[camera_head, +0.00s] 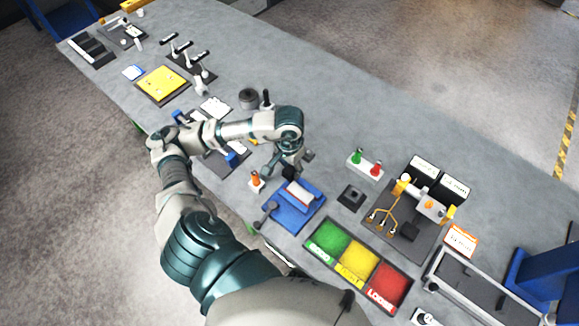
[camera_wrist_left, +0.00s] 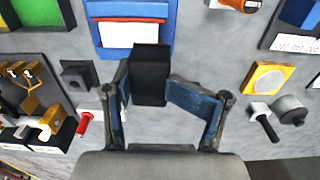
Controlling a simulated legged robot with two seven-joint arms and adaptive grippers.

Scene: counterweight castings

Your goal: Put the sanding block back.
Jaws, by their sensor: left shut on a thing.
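My left gripper (camera_head: 287,170) is over the bench, close to the far edge of a blue tray (camera_head: 279,216). In the left wrist view its two blue-padded fingers (camera_wrist_left: 150,98) are shut on a dark block (camera_wrist_left: 151,68), which I take to be the sanding block. The block sticks out past the fingertips toward the blue tray (camera_wrist_left: 166,38). A white-topped piece with a red edge (camera_head: 299,194) lies in the tray; it also shows in the left wrist view (camera_wrist_left: 130,35). My right gripper is not in view.
A small black square fixture (camera_head: 352,196) stands right of the blue tray. A green, yellow and red sorting tray (camera_head: 357,261) is nearer. The bench's upper right middle (camera_head: 350,100) is clear.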

